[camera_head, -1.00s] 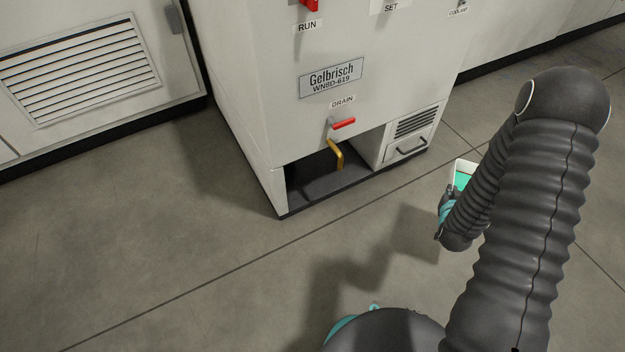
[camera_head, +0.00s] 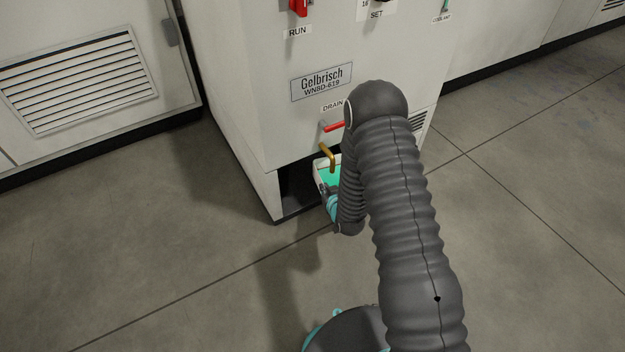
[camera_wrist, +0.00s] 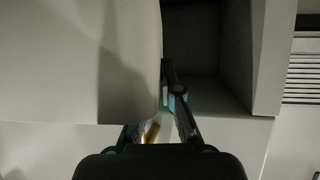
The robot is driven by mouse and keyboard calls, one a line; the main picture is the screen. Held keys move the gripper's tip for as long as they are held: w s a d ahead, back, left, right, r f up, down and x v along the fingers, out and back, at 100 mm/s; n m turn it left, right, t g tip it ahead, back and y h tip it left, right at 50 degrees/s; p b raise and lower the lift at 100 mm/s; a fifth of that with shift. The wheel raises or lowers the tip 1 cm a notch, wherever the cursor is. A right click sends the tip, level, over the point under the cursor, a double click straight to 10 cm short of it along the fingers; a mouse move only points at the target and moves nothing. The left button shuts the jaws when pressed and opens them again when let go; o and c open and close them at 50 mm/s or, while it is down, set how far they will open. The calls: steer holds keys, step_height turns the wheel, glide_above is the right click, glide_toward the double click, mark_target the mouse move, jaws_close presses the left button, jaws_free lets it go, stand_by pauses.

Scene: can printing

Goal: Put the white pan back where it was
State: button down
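The white pan (camera_head: 318,172) with teal liquid in it is in the head view, at the opening low in the machine front. It is below the brass drain spout (camera_head: 328,155). My gripper (camera_head: 324,189) is at its near edge and is shut on it; my arm hides its right part. The wrist view shows the gripper fingers (camera_wrist: 173,98), the brass spout (camera_wrist: 152,132) and the dark opening (camera_wrist: 190,45). I cannot tell from the wrist view whether the pan touches the floor of the opening.
The red drain handle (camera_head: 334,126) is just above the spout. The machine (camera_head: 235,80) has side walls around the opening, and a vented panel (camera_head: 418,122) is to its right. The floor (camera_head: 140,235) in front and at left is clear.

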steer(key=w+a+f+n+y, duration=0.2)
steer(key=w+a+n, duration=0.15)
steer(key=a, duration=0.35)
steer(key=shift+m+g, duration=0.45)
steer(key=shift+g, duration=0.05)
steer(key=shift+w+a+f+b, duration=0.2)
steer(key=shift+w+a+f, duration=0.3)
steer(key=shift+w+f, duration=1.35)
steer(key=shift+w+a+f+b, duration=0.2)
steer(key=shift+w+a+f, duration=0.35)
steer(key=shift+w+f, duration=1.25)
steer(key=shift+w+a+f+b, duration=0.2)
steer(key=shift+w+a+f, duration=0.3)
steer(key=shift+w+f, duration=1.3)
steer(key=shift+w, duration=0.15)
steer(key=c, duration=1.8)
jaws_free()
steer(key=o, duration=0.5)
